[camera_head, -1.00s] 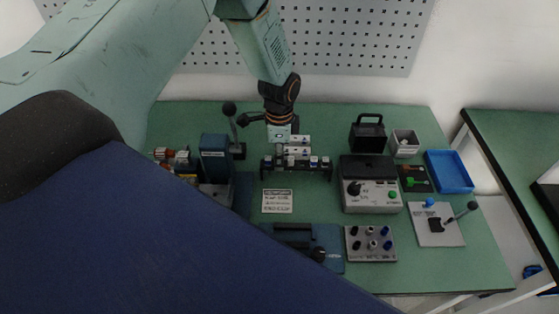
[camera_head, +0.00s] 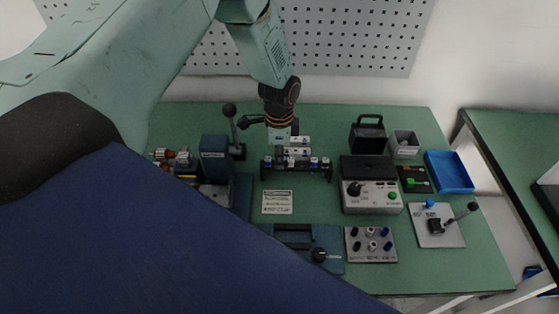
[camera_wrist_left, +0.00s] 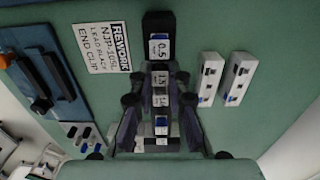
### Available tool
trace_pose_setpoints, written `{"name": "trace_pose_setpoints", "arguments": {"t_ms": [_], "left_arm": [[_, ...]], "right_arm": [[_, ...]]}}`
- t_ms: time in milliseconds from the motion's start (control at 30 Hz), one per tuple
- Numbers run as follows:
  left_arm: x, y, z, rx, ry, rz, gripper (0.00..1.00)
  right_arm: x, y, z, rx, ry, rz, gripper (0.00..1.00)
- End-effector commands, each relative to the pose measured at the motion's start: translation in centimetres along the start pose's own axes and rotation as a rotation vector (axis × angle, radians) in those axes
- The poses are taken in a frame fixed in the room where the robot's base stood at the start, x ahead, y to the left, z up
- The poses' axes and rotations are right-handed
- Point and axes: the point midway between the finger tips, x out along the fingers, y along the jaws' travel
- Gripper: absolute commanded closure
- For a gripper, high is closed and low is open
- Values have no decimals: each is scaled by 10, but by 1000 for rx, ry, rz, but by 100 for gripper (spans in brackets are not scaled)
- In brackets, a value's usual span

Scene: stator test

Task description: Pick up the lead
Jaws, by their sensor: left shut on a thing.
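My left gripper (camera_head: 280,136) is over the back middle of the green bench, at a dark rack (camera_head: 325,168) with white-and-blue tagged pieces. In the left wrist view my left gripper (camera_wrist_left: 161,78) has its two dark fingers closing in on a row of dark blocks with white labels, one reading 0.5. It is shut on a small labelled piece (camera_wrist_left: 160,100) in this row, which appears to be the lead. The fingers hide much of it, and I cannot tell whether it is clear of the rack. My right gripper is not in view.
Two white blocks (camera_wrist_left: 237,78) lie beside the row. A white REWORK card (camera_head: 277,201) lies in front of the rack. A grey control box (camera_head: 371,196), a blue tray (camera_head: 449,172) and a lever plate (camera_head: 436,225) stand to the right. A blue press (camera_head: 215,158) stands left.

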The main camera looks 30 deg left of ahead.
Motion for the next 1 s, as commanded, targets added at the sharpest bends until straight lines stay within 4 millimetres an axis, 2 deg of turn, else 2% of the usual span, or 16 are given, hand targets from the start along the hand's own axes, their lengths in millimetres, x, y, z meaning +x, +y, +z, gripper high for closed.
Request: {"name": "trace_pose_setpoints", "arguments": {"t_ms": [167,600,800,1000], "left_arm": [[-11,-1,0,0,1,-2,100],[-87,-1,0,0,2,-2,100],[-99,0,0,0,0,0,100],[-100,0,0,0,0,0,100]], "right_arm": [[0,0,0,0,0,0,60],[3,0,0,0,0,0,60],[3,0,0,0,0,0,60],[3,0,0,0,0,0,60]]}}
